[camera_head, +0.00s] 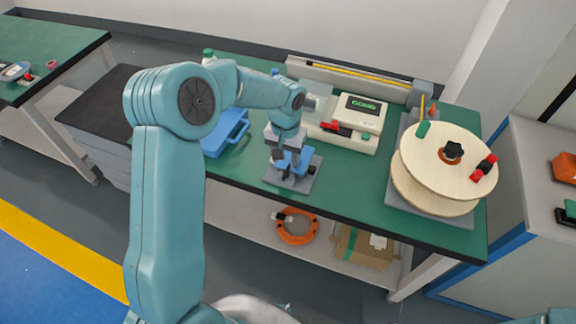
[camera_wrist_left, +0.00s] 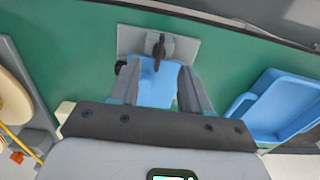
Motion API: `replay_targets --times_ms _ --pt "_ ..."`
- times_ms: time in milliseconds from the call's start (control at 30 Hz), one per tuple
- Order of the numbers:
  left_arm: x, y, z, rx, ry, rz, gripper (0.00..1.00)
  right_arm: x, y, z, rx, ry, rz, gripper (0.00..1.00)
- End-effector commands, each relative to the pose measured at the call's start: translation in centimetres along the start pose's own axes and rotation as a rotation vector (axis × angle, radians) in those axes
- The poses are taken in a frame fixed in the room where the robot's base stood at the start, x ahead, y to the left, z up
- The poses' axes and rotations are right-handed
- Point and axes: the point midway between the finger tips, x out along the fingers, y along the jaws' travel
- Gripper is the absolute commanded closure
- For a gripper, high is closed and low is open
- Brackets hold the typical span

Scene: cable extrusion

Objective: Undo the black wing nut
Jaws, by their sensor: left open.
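A small blue clamp block (camera_wrist_left: 158,82) stands on a grey plate (camera_wrist_left: 186,48) near the bench's front edge. A dark wing-shaped piece (camera_wrist_left: 160,45), which looks like the black wing nut, sits at the block's far end in the left wrist view. My left gripper (camera_head: 285,160) is over this fixture in the head view. In the left wrist view its open fingers (camera_wrist_left: 161,72) lie either side of the block, short of the wing piece. Contact cannot be told. In the head view, the gripper largely hides the fixture. My right gripper is out of view.
A blue tray (camera_head: 232,132) lies left of the fixture. A device with a green display (camera_head: 362,105) stands behind it, to the right. A wooden spool (camera_head: 425,165) with a black lobed knob (camera_head: 454,149) stands at the right. Bare green bench (camera_head: 345,190) lies between fixture and spool.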

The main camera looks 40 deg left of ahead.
Motion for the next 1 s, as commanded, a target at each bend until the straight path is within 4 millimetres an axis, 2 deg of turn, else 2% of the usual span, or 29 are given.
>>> replay_targets --times_ms 100,300,633,767,800,1000 --pt "2.3 0.2 0.1 0.001 -0.004 0.000 0.53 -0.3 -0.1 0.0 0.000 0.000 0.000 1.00" --pt "4.4 0.4 -0.1 0.001 -0.002 0.000 0.53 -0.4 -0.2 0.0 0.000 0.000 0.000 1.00" --pt "4.8 0.5 -0.1 0.003 0.001 0.001 0.53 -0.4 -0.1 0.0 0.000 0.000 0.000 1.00" --pt "4.8 0.5 -0.1 0.003 0.000 0.001 0.95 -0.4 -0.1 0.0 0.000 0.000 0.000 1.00" --pt "4.8 0.5 -0.1 0.003 0.000 0.000 1.00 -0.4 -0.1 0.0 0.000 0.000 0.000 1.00" --pt "4.8 0.5 -0.1 -0.003 0.001 0.001 1.00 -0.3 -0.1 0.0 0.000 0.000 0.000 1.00"
